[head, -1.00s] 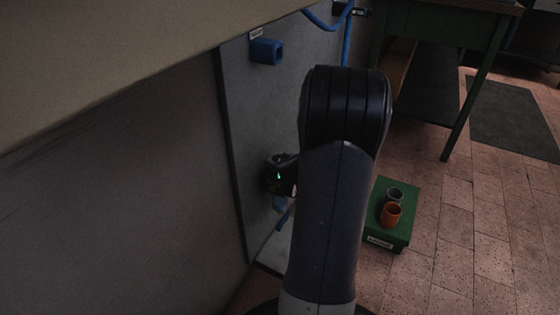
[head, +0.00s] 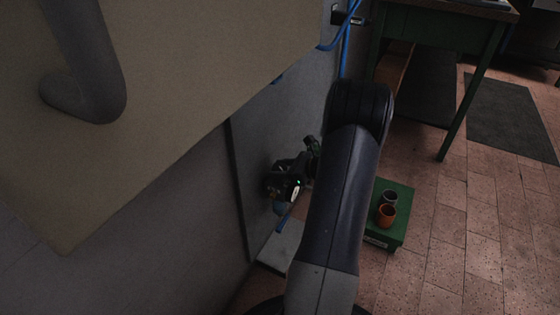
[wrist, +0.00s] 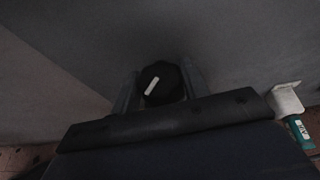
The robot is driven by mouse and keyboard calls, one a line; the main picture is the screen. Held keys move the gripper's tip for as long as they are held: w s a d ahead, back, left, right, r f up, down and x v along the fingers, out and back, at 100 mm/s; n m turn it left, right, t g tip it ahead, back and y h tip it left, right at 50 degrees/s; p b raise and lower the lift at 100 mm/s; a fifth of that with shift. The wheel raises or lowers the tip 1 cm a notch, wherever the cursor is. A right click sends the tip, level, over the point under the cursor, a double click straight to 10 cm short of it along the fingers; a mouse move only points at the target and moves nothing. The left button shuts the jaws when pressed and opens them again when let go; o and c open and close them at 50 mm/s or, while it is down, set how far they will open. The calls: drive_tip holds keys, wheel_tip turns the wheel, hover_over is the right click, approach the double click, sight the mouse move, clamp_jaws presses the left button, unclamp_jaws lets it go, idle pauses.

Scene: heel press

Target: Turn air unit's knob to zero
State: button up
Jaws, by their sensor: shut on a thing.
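The air unit's knob (wrist: 162,84) is a dark, faceted cap with a white pointer line, seen in the wrist view. The line slants from lower left to upper right. My gripper (wrist: 160,88) has one finger on each side of the knob and is shut on it. No scale or zero mark can be made out around the knob. In the head view my gripper (head: 284,182) is at the grey panel (head: 262,130), and the knob cannot be told apart there. A small blue part (head: 279,208) shows just below the gripper.
A beige surface (head: 190,70) with a grey bar (head: 85,70) fills the upper left. A green box (head: 398,228) with an orange cup (head: 386,215) and a grey cup (head: 389,197) stands on the floor. A white bracket (wrist: 287,98) is right of my gripper.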

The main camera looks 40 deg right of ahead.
drive_tip(key=n+g+y+p, duration=0.2)
drive_tip(key=n+y, duration=0.1)
drive_tip(key=shift+r+n+y+p, duration=0.15)
drive_tip(key=shift+n+y+p, duration=0.15)
drive_tip(key=shift+n+g+y+p, duration=0.7)
drive_tip(key=shift+n+g+y, duration=0.6)
drive_tip(key=shift+n+g, duration=0.5)
drive_tip(key=o, duration=1)
drive_tip(key=shift+c, duration=0.2)
